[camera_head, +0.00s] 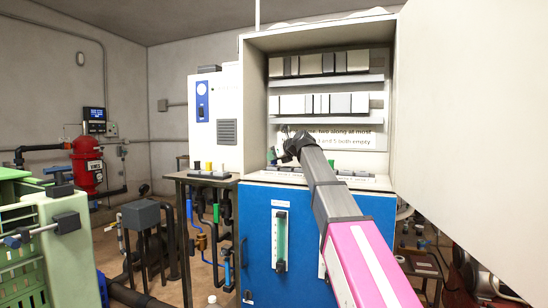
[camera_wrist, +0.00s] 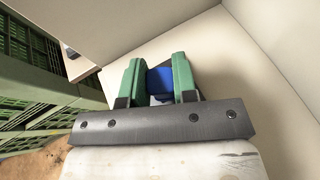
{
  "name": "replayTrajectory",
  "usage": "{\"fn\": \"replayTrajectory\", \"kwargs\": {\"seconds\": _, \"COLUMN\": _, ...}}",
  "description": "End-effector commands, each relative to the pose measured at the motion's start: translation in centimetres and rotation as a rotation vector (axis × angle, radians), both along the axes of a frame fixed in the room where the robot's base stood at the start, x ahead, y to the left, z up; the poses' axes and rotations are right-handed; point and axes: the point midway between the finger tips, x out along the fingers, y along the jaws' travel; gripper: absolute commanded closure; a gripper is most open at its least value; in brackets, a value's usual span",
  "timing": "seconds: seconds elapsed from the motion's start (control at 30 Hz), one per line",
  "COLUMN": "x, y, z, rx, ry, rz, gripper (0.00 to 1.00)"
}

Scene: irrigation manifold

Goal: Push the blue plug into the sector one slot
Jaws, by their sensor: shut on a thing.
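The blue plug (camera_wrist: 160,80) sits between the two green fingers of my gripper (camera_wrist: 158,68) in the wrist view, with a finger pressed to each side. A pale surface lies beyond it there. In the head view my arm reaches into the open cabinet, and my gripper (camera_head: 275,155) is small near its lower left. The plug cannot be made out in the head view. A dark strip (camera_head: 355,174) lies on the cabinet's floor, partly behind my arm. I cannot tell which of its places is the sector one slot.
The cabinet (camera_head: 252,110) has side walls close around my arm and a large open door (camera_head: 470,120) at right. A printed notice (camera_head: 350,138) is on its back wall. A side table (camera_head: 208,179) holds a yellow and dark pieces. Green crates (camera_head: 50,250) stand at left.

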Motion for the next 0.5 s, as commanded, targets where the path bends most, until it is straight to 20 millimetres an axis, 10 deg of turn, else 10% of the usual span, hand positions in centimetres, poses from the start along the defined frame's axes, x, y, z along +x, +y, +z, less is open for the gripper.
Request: {"fn": "replayTrajectory", "kwargs": {"seconds": 0.5, "x": -0.01, "y": 0.00, "z": -0.88, "rx": 0.001, "ry": -0.001, "rz": 0.000, "gripper": 0.96}}
